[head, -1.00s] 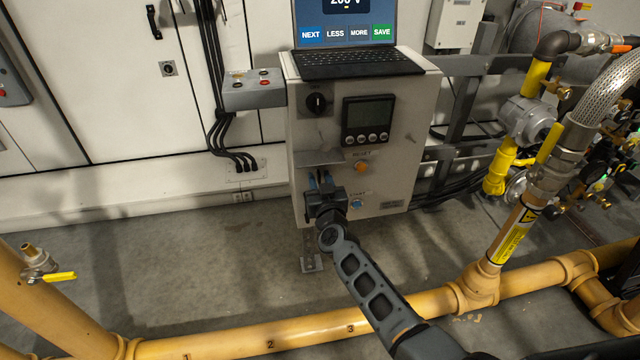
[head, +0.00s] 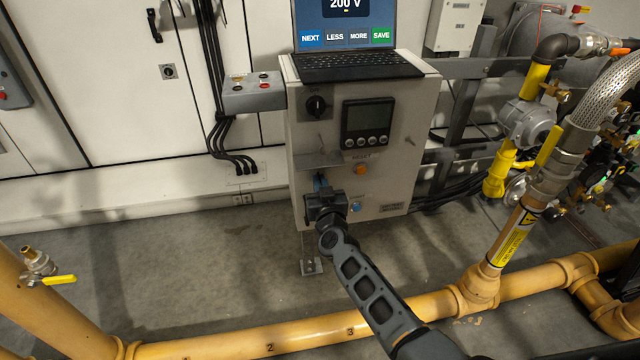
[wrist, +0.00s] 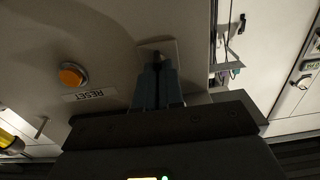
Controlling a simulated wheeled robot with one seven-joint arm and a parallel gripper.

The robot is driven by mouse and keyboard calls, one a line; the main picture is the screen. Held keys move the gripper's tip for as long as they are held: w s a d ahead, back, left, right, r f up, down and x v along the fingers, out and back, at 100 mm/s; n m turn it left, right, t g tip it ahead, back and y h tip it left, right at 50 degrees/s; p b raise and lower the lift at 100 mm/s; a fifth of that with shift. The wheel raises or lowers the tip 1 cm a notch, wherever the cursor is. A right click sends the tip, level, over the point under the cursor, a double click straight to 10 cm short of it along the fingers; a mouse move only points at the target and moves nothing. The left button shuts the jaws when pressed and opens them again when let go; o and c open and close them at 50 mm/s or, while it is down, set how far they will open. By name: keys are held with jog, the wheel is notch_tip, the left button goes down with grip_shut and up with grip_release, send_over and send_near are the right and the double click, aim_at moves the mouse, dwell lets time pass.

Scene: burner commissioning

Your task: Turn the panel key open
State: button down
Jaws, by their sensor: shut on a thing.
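The control panel (head: 385,178) is a light grey cabinet facing me. My gripper (head: 320,180) is at its lower left, below a small grey ledge, with its fingers pointing at the panel face. In the wrist view my gripper (wrist: 156,64) is shut, its two blue-grey fingers close together in front of a small pale square plate (wrist: 170,47) on the panel. A small dark piece shows at the fingertips; it looks like the panel key, mostly hidden by the fingers. I cannot tell its turn angle.
An orange RESET button (head: 361,169) and a blue START button (head: 356,207) sit right of my gripper. A black rotary switch (head: 316,105) and a meter (head: 368,123) are above. A laptop (head: 345,65) stands on top. A yellow pipe (head: 300,335) crosses the floor in front.

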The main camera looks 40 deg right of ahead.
jog(key=shift+r, duration=0.1)
jog(key=shift+d+m+b, duration=0.15)
jog(key=shift+m+b, duration=0.3)
jog(key=shift+m, duration=3.95)
jog(key=shift+d+m+b, duration=0.1)
jog(key=shift+m+b, duration=0.35)
jog(key=shift+m, duration=3.95)
jog(key=c, duration=1.3)
grip_release()
jog(key=shift+f, duration=0.2)
jog(key=shift+o, duration=0.2)
